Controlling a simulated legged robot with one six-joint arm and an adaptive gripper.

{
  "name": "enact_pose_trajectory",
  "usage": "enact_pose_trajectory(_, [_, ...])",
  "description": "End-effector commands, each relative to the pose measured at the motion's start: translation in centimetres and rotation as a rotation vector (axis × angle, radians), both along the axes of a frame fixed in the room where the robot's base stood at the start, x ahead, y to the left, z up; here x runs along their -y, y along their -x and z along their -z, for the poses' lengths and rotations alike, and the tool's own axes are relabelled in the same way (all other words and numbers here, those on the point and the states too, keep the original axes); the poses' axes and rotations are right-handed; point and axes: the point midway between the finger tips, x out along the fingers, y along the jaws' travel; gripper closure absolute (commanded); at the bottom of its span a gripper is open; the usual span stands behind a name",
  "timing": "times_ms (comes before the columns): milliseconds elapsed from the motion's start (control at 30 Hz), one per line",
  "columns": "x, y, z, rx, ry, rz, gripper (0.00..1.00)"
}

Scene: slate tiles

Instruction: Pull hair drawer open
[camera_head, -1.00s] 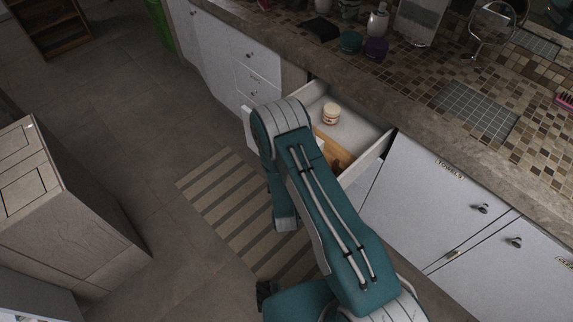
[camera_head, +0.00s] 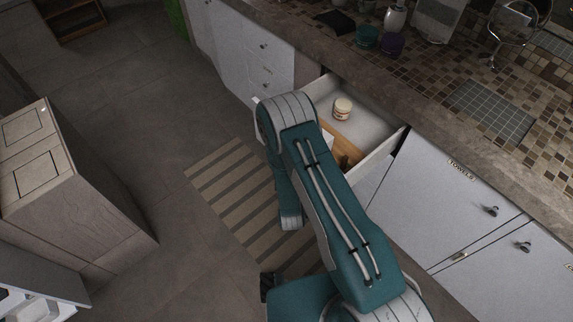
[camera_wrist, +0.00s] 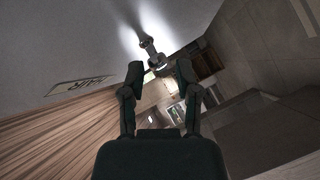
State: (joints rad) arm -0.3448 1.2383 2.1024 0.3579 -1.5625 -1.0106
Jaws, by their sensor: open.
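The hair drawer (camera_head: 372,116) stands pulled out from under the counter in the head view. It holds a small jar with a pale lid (camera_head: 342,108) and a wooden piece. My arm covers its front there. In the wrist view the white drawer front (camera_wrist: 75,45) carries a HAIR label (camera_wrist: 80,86) and a metal knob (camera_wrist: 149,50). My gripper (camera_wrist: 160,72) is open, its two fingers spread on either side of the knob's line. The knob's end is near the fingertips; I cannot tell whether they touch. In the head view the gripper is hidden behind my arm.
The cabinet door labelled TOWELS (camera_head: 425,210) is shut right of the drawer. A tiled counter (camera_head: 455,75) runs above, with jars and a mirror. A striped rug (camera_head: 230,195) lies on the floor. A wooden cabinet (camera_head: 80,200) stands at left, with open floor between.

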Motion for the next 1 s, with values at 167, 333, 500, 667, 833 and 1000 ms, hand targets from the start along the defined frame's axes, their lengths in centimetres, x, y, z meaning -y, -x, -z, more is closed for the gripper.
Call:
enact_pose_trajectory(167, [-0.3, 3.8, -0.6, -0.006, 0.002, -0.005, 0.59])
enact_pose_trajectory(333, [-0.4, 7.2, -1.2, -0.006, 0.004, -0.005, 0.59])
enact_pose_trajectory(500, [-0.5, 9.4, -1.6, -0.007, 0.002, -0.005, 0.59])
enact_pose_trajectory(667, [-0.4, 10.2, -1.8, -0.004, 0.002, -0.004, 0.59])
enact_pose_trajectory(833, [-0.4, 10.2, -1.8, -0.004, 0.001, -0.004, 0.59])
enact_pose_trajectory(1000, [-0.4, 10.2, -1.8, -0.004, 0.001, -0.003, 0.59])
